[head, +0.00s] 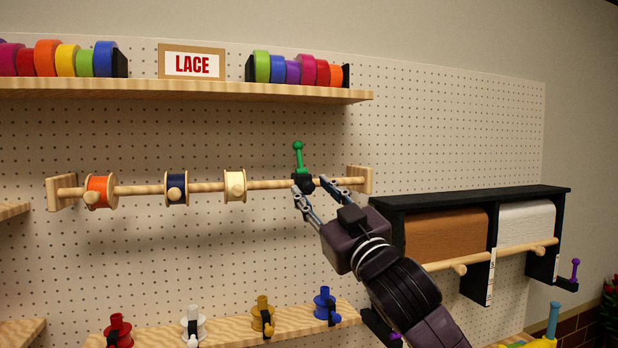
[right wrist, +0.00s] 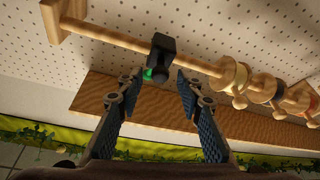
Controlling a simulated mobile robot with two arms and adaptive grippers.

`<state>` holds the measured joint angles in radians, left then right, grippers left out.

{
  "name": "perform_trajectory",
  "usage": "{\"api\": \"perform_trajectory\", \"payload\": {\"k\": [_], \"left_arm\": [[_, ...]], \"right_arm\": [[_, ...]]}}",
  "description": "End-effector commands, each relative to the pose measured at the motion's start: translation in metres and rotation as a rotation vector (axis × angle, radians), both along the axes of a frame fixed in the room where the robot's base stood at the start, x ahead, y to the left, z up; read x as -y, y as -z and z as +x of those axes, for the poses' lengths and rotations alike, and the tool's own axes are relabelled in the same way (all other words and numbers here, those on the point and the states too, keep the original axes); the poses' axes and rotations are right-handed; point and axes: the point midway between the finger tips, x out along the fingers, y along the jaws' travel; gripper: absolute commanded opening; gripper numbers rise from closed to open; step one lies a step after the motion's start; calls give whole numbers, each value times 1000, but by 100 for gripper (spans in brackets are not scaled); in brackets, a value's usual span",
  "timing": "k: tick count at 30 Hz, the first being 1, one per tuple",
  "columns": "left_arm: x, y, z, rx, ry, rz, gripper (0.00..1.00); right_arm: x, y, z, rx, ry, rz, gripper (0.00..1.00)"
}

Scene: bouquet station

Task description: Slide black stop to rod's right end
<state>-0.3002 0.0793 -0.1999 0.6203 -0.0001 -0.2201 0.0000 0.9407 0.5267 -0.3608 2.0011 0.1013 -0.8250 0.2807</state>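The black stop (head: 304,183) sits on the wooden rod (head: 210,187), a little left of the rod's right-end bracket (head: 360,180). A green knobbed lever (head: 298,158) stands up from it. My right gripper (head: 311,191) reaches in from the lower right, its fingers around the stop's near side in the head view. In the right wrist view, the stop (right wrist: 163,56) is just beyond the spread fingertips (right wrist: 161,82), with a gap between them. Contact is not clear. My left gripper is out of view.
Orange (head: 98,191), navy (head: 177,188) and cream (head: 234,186) spools hang on the rod left of the stop. A shelf with coloured rolls (head: 200,91) runs above. A paper-roll holder (head: 480,230) is at right. The rod between stop and right bracket looks clear.

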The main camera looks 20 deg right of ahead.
Motion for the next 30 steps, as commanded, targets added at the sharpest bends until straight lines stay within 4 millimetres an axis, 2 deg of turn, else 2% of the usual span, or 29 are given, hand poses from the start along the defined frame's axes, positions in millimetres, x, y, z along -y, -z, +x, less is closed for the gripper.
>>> {"api": "perform_trajectory", "payload": {"k": [1,6,16,25,30], "left_arm": [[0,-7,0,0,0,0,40],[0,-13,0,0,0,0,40],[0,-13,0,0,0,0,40],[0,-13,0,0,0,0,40],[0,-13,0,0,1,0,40]], "right_arm": [[-1,-6,7,-1,0,1,34],[-4,-10,21,-1,0,1,34],[-4,-9,25,0,0,0,34],[-4,-9,25,-1,0,0,2],[-4,-9,25,0,0,0,0]]}}
